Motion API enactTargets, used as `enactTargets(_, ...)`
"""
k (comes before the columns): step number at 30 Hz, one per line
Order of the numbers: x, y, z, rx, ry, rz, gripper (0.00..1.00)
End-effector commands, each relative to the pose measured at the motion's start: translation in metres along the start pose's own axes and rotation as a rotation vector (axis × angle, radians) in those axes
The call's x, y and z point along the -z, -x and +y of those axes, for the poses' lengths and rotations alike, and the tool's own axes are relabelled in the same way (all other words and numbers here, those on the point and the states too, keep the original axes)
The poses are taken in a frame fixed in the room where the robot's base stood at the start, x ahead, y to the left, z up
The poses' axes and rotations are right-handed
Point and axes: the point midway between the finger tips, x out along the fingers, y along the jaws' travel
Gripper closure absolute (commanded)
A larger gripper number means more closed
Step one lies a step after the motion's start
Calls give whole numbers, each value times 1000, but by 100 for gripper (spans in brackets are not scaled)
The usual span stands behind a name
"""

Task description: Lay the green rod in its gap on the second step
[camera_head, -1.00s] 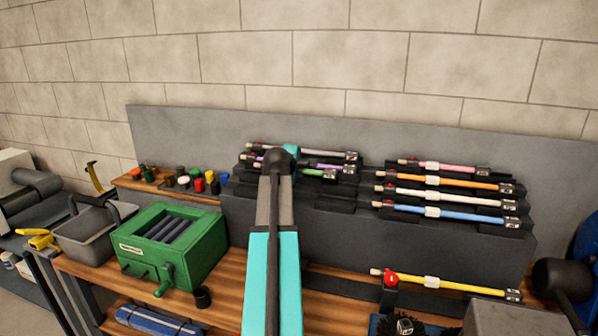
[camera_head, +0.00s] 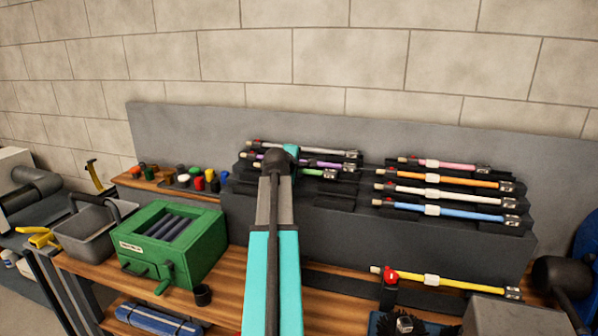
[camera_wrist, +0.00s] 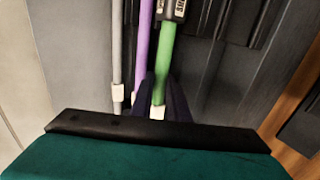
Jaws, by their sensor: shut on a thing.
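The green rod (camera_wrist: 165,58) runs between the dark fingers of my gripper (camera_wrist: 161,92) in the wrist view, and the gripper is shut on it. It lies close beside the purple rod (camera_wrist: 144,45) and roughly parallel to it. In the head view a short piece of the green rod (camera_head: 318,173) shows right of my arm, just in front of the purple rod (camera_head: 322,164), over the left part of the stepped rack (camera_head: 262,207). My arm hides the fingers and the rod's left part there. I cannot tell whether the rod touches the step.
A grey rod (camera_head: 318,150) lies on the step behind. To the right lie pink (camera_head: 455,166), orange (camera_head: 460,182), white (camera_head: 465,197) and blue (camera_head: 465,213) rods. A yellow rod (camera_head: 460,284) lies in front. A green box (camera_head: 190,262) stands left of my arm.

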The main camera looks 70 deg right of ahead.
Motion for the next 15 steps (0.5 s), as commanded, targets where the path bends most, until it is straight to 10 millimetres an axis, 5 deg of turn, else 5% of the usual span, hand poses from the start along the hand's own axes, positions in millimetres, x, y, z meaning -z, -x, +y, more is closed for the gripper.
enactTargets(15, 0, -3, -6, -1, 0, 0, 100)
